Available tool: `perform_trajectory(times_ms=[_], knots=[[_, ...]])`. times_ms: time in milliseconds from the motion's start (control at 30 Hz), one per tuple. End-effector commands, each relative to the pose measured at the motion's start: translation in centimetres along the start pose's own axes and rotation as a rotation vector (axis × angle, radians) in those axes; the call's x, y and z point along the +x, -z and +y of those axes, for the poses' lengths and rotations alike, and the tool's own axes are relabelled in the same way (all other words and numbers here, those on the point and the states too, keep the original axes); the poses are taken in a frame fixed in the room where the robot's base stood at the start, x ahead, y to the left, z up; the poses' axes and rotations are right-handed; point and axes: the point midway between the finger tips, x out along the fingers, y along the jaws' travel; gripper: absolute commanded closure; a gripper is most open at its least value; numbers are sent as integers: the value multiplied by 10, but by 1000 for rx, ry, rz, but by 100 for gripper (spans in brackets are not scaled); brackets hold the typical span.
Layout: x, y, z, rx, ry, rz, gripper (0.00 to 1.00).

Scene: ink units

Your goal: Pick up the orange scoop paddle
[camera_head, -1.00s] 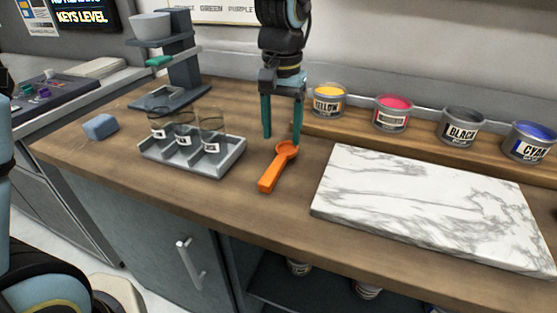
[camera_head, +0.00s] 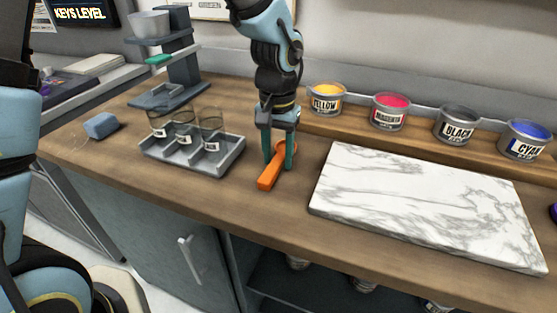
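The orange scoop paddle (camera_head: 269,178) lies on the wooden counter between the grey tray and the marble slab, its handle toward the front edge. My gripper (camera_head: 277,166) points down over it, with its two green fingers apart, one on each side of the paddle near where the handle meets the scoop head. The fingers partly hide the scoop head. I cannot tell whether the fingers touch the paddle.
The grey tray (camera_head: 222,165) with several glass jars stands close on the left. The marble slab (camera_head: 420,205) lies on the right.

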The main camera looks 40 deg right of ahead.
Motion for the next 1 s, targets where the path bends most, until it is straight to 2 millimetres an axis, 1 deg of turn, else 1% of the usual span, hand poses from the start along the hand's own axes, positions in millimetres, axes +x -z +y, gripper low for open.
perform_trajectory(times_ms=[33, 67, 400, 1000], knots=[[0, 0, 0, 0, 0, 0, 59], [0, 0, 0, 0, 0, 0, 62], [0, 0, 0, 0, 0, 0, 100], [-1, 0, 0, 0, 0, 1, 100]])
